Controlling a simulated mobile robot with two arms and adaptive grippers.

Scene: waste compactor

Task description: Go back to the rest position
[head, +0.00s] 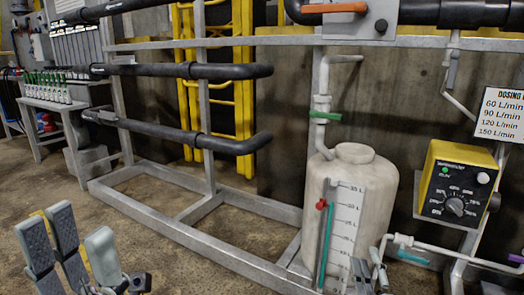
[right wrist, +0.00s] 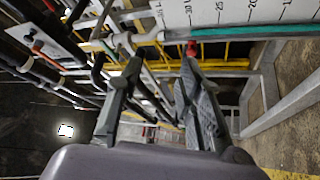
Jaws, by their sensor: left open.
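My left gripper (head: 82,238) is in the lower left corner of the head view. Its grey fingers point up, spread apart and empty, above the brown floor. My right gripper (head: 368,274) is partly in view at the bottom edge, in front of the lower right of a white tank (head: 353,158). In the right wrist view its two dark fingers (right wrist: 163,75) stand apart with nothing held between them. Whether it touches anything near the tank cannot be told.
The tank carries a litre scale (head: 344,215) with a red marker (head: 321,204) and teal tube. A yellow dosing box (head: 456,184) stands right. A grey metal frame (head: 190,225) with black pipes runs across. Open floor (head: 170,265) lies at the lower left.

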